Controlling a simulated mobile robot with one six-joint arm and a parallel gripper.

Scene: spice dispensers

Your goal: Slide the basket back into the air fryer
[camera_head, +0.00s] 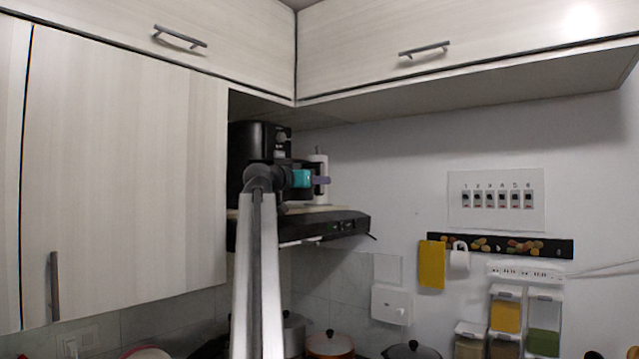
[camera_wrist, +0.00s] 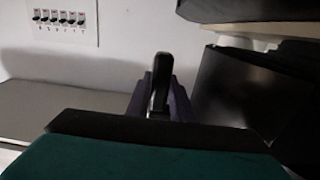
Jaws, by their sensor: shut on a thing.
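The black air fryer (camera_head: 250,138) stands on a light board above the range hood, in the corner under the upper cabinets. My gripper (camera_head: 322,181), with a teal body and purple fingers, is to the right of the air fryer. In the wrist view my gripper (camera_wrist: 154,101) has its purple fingers shut around an upright black handle (camera_wrist: 161,80), which appears to be the basket's. A dark panel (camera_wrist: 235,92) lies right of the handle there; I cannot tell whether it is basket or fryer body. My arm hides much of the fryer's front, so how far out the basket is cannot be told.
The range hood (camera_head: 300,229) is directly below. A white roll (camera_head: 318,163) stands behind my gripper. Upper cabinets (camera_head: 450,55) close off the space above. A switch panel (camera_head: 496,200) is on the right wall; the air before that wall is free.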

